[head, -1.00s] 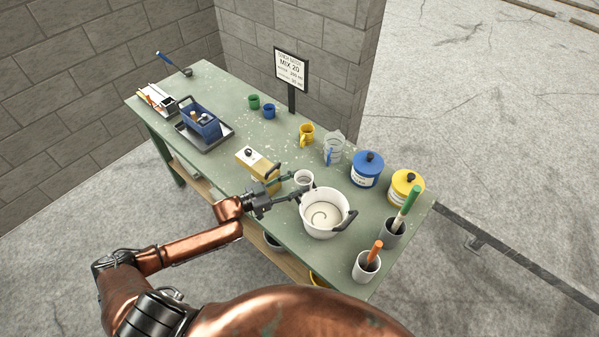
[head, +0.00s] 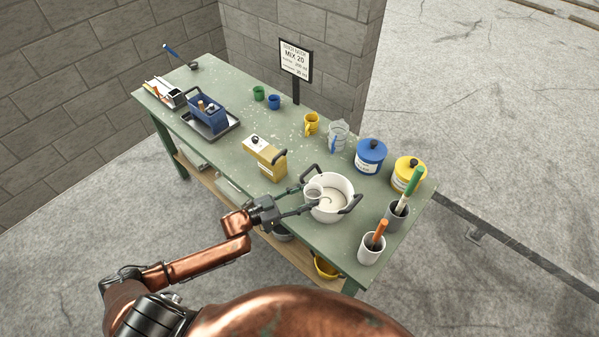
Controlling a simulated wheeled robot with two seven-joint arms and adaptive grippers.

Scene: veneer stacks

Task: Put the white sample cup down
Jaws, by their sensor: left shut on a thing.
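The white sample cup (head: 313,193) is held in my left gripper (head: 305,200), whose fingers are shut on it. In the head view the cup overlaps the left part of the white mixing pot (head: 335,214), which has dark handles and pale contents. The cup seems to be above the pot's left rim; its exact height and tilt are hard to tell. My right gripper is not in view.
On the green bench (head: 225,165), a yellow box-shaped container (head: 268,163) stands left of the pot. Blue (head: 369,160) and yellow (head: 408,176) lidded tubs stand behind and to the right. A white holder (head: 370,250) and a grey holder (head: 396,217) stand at right.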

